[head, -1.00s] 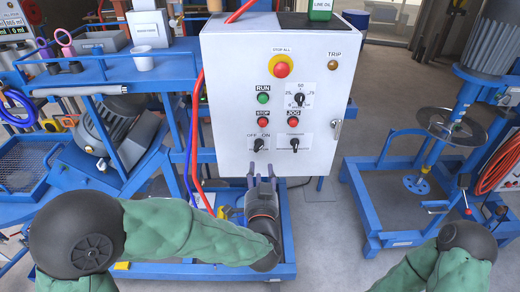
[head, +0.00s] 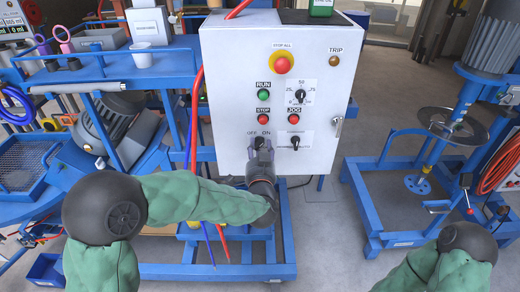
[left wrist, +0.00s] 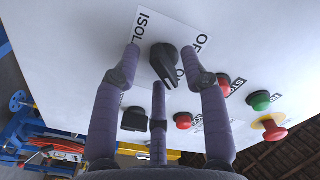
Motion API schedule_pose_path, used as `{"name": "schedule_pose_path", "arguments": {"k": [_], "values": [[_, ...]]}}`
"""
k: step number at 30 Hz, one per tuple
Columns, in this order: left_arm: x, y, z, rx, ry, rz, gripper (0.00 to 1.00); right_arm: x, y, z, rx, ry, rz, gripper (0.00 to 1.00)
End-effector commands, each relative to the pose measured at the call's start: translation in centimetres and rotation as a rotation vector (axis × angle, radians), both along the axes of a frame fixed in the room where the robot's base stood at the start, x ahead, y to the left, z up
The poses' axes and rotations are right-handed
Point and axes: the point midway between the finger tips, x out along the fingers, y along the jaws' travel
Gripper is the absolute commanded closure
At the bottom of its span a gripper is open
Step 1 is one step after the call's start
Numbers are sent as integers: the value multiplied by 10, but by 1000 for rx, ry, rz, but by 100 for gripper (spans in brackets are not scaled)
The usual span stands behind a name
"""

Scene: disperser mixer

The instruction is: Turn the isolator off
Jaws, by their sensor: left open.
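The isolator is a black rotary knob on a white label with OFF and ON lettering, low on the left of the white control panel (head: 228,100). In the head view its knob is partly covered by my left gripper (head: 260,155). In the left wrist view the isolator knob (left wrist: 165,64) shows between the fingertips. The purple-grey fingers are spread, with one on each side of the knob and a third below it. The gripper is open; I cannot tell whether any finger touches the knob. My right gripper is out of view.
Close by on the panel are a red STOP button (head: 264,119), a red JOG button (head: 294,119), a green RUN button (head: 264,96), a black selector (head: 295,142) and the red STOP ALL button (head: 283,64). A red hose (head: 197,110) runs along the panel's left side.

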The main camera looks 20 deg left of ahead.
Motion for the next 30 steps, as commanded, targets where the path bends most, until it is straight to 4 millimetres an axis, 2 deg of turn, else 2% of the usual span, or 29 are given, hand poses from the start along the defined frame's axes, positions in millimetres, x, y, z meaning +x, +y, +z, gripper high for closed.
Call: {"name": "schedule_pose_path", "arguments": {"k": [1,5,6,19,30], "values": [[0,0,0,0,0,0,62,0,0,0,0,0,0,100],[0,0,0,0,0,0,99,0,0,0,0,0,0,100],[0,0,0,0,0,0,100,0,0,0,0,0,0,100],[0,0,0,-57,-17,1,100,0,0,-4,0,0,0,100],[0,-1,-1,-323,-95,1,100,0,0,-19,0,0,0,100]]}}
